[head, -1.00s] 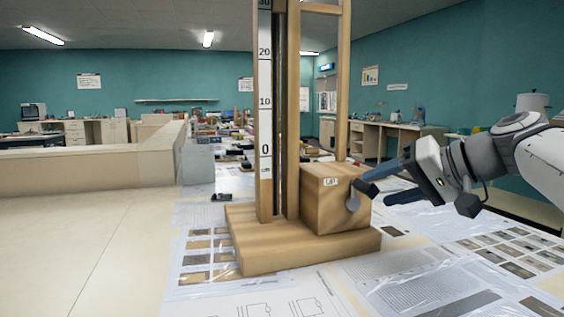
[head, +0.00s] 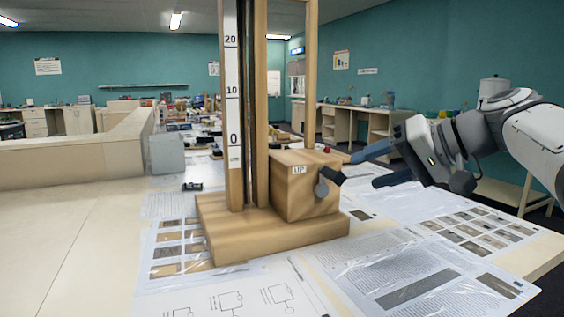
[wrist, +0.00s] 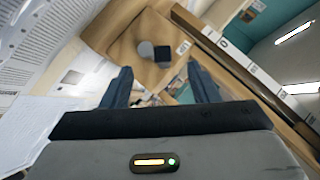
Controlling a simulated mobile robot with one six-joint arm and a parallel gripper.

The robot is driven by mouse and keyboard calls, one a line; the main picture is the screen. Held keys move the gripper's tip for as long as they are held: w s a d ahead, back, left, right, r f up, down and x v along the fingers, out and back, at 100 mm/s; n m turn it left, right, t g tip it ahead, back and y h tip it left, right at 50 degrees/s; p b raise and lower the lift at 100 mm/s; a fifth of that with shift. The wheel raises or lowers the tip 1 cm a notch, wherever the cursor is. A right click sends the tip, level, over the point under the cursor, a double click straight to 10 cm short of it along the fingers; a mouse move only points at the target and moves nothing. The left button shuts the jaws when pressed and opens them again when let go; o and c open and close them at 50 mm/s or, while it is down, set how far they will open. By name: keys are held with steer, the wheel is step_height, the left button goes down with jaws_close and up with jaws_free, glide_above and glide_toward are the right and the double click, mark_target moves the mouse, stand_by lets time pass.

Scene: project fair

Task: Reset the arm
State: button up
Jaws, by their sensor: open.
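My gripper (head: 372,167) is open and empty, at the right of the wooden apparatus in the head view. Its blue fingers also show apart in the wrist view (wrist: 160,90). Its fingers are near a wooden box (head: 295,197) labelled "UP", which has a dark crank knob (head: 331,175) on its side. The knob shows beyond the fingertips in the wrist view (wrist: 161,54), apart from them. My arm reaches in from the right edge of the head view.
The box sits on a wooden base (head: 250,238) beside a tall post with a number scale (head: 233,110). Printed sheets (head: 420,280) cover the table around it. Several small items stand farther back, and a low beige partition (head: 70,168) is at left.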

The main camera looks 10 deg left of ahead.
steer(key=s+d+f+g+h+p, duration=0.1)
steer(key=s+d+f+h+p, duration=0.1)
steer(key=s+p, duration=0.4)
steer(key=s+d+f+m+h+p, duration=0.1)
steer(key=s+d+h+p, duration=0.3)
steer(key=p, duration=0.7)
steer(key=s+d+f+m+g+h+p, duration=0.1)
steer(key=s+d+f+h+p, duration=0.2)
steer(key=s+h+p, duration=0.2)
steer(key=shift+s+f+g+p, duration=0.3)
steer(key=shift+s+p, duration=1.3)
steer(key=shift+p, duration=0.55)
steer(key=shift+r, duration=0.1)
